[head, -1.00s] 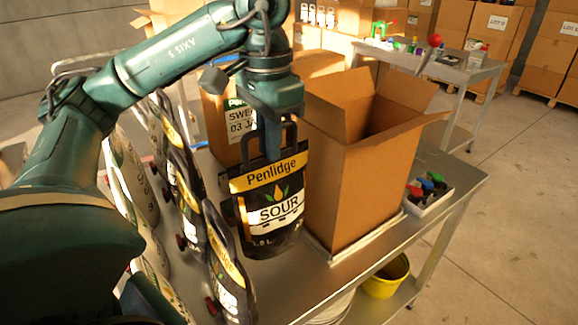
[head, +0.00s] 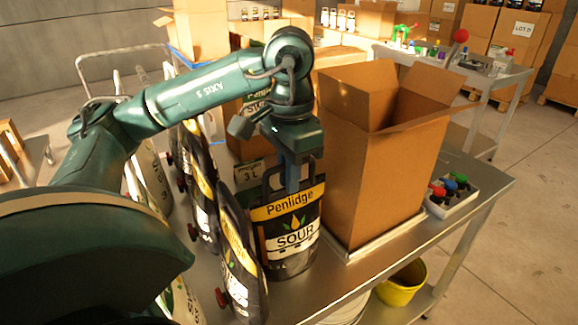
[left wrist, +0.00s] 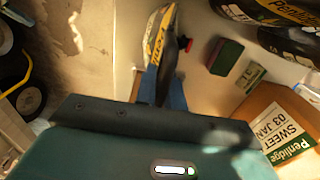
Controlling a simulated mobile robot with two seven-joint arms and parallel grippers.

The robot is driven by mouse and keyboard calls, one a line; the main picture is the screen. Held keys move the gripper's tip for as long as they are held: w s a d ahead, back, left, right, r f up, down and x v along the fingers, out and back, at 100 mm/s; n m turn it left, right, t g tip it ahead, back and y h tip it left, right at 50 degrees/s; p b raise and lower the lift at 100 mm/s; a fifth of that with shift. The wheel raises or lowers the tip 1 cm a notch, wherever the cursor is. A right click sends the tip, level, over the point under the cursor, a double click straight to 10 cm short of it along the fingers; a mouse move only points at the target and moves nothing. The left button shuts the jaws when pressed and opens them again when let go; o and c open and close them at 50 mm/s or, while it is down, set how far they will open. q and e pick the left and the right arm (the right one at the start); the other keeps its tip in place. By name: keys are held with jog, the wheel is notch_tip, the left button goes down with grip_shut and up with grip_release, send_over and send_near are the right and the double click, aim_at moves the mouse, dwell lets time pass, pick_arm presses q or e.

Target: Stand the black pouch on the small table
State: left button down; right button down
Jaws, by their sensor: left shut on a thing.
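The black pouch (head: 289,255) has a yellow Penlidge band and a white SOUR label. In the head view it is upright, left of the open carton, at the metal table (head: 400,240). I cannot tell whether its base touches the tabletop. My left gripper (head: 292,184) is shut on its top handle from above. In the left wrist view my blue fingers (left wrist: 163,90) close on the dark top of the pouch (left wrist: 170,48). My right gripper is not in view. Which table is the small one is unclear; another metal table (head: 487,82) stands at the back right.
The tall open carton (head: 370,160) is close on the pouch's right. Several other pouches (head: 240,262) stand on the left, and a Penlidge carton (head: 243,140) is behind. A white tray of coloured items (head: 452,195) is right of the carton. A yellow bucket (head: 402,285) sits below.

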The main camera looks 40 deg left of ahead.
pick_arm(q)
jog(key=shift+r, duration=0.1)
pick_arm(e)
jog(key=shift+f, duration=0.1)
pick_arm(q)
jog(key=c, duration=1.5)
grip_release()
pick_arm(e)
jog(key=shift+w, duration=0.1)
